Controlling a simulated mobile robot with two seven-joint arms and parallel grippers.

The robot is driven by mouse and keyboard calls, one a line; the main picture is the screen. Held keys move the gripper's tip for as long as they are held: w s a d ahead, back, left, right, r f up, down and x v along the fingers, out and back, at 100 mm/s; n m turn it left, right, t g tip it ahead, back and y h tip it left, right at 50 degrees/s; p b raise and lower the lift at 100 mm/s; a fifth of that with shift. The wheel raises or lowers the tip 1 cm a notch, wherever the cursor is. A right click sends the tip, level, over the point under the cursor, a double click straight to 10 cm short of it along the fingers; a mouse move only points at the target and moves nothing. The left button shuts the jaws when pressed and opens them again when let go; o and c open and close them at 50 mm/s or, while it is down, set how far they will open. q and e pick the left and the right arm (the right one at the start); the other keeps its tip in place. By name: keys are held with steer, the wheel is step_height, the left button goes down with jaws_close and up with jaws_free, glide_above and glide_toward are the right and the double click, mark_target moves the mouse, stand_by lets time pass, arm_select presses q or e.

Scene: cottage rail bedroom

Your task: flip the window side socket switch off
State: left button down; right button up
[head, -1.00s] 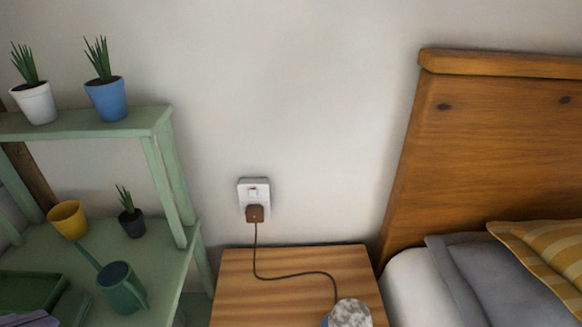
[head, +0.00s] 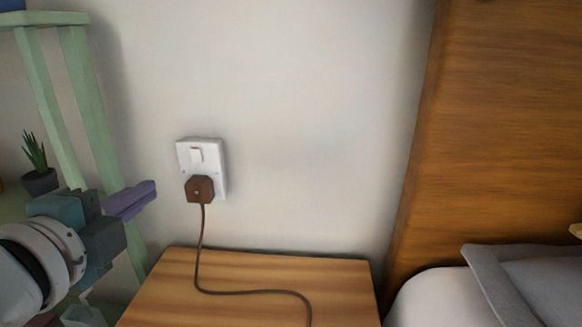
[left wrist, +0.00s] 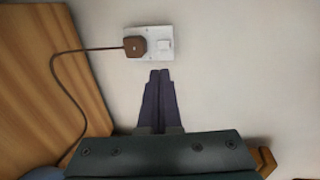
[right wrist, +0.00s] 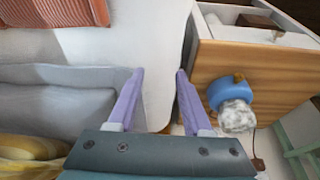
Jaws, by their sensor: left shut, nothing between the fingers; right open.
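The white wall socket (head: 217,173) is on the wall above the bedside table. Its small rocker switch (head: 197,155) sits in the upper part, with a brown plug (head: 200,189) below it and a cord running down. My left gripper (head: 150,192) is shut and empty, to the left of the socket and about level with the plug, apart from it. In the left wrist view the shut fingertips (left wrist: 160,73) point toward the socket (left wrist: 146,31) and its switch (left wrist: 165,45). My right gripper (right wrist: 158,72) is open and empty, over the bed side.
The wooden bedside table (head: 250,272) stands below the socket, with the cord lying on it. A green shelf (head: 92,100) with a potted plant (head: 38,165) is at left. The wooden headboard (head: 500,140) and bed are at right. The wall around the socket is clear.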

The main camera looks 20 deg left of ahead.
steer(key=shift+s+f, duration=0.1)
steer(key=shift+s, duration=0.05)
arm_select(q)
steer(key=b, duration=0.3)
glide_toward(196, 155)
steer(key=x, duration=0.5)
steer(key=shift+w+f, duration=0.15)
steer(key=shift+w, duration=0.05)
arm_select(e)
step_height(196, 155, down, 3)
arm_select(q)
steer(key=shift+w+a, duration=0.2)
steer(key=shift+w, duration=0.3)
